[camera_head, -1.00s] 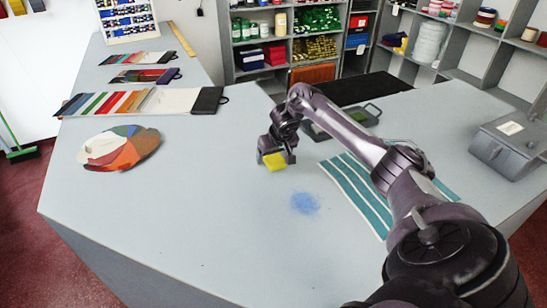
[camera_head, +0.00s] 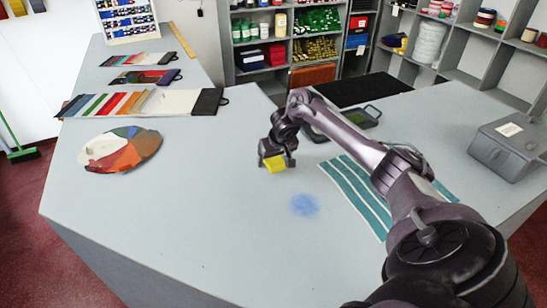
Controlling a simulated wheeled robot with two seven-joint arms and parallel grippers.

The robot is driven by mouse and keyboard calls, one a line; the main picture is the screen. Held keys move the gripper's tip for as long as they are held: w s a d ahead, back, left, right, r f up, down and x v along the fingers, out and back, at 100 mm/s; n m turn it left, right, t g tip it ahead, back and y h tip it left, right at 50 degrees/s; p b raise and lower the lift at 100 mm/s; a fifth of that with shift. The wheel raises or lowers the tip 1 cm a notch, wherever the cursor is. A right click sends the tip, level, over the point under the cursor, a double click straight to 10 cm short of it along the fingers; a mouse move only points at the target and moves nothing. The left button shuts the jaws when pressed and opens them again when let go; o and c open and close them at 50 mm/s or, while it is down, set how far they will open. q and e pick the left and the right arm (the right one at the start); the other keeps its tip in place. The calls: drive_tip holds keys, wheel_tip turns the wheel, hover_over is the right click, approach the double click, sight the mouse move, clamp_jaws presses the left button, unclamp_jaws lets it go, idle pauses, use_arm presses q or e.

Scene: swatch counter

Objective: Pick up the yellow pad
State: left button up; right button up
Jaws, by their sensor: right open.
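The yellow pad (camera_head: 275,164) lies on the grey counter (camera_head: 190,210) near its middle, partly covered by my right gripper. My right gripper (camera_head: 276,164) is low over the pad, its fingers spread to either side of it. The jaws are open; I cannot tell whether the fingers touch the pad. My left gripper is not in the view.
A blue powdery smudge (camera_head: 305,205) lies in front of the pad. A teal-striped cloth (camera_head: 358,195) lies to the right, partly under my arm. A grey box (camera_head: 508,147) stands at far right. A round colour fan (camera_head: 121,150) and swatch cards (camera_head: 170,102) lie left.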

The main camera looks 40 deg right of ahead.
sight(274, 158)
drive_tip(key=c, duration=1.1)
drive_tip(key=shift+o, duration=0.2)
drive_tip(key=shift+r+b, duration=0.15)
drive_tip(key=shift+b, duration=0.35)
wheel_tip(274, 158, up, 8)
drive_tip(key=shift+f+p, duration=0.1)
drive_tip(key=shift+p, duration=0.25)
wheel_tip(274, 158, up, 12)
drive_tip(key=p, duration=0.8)
drive_tip(key=shift+r, duration=0.25)
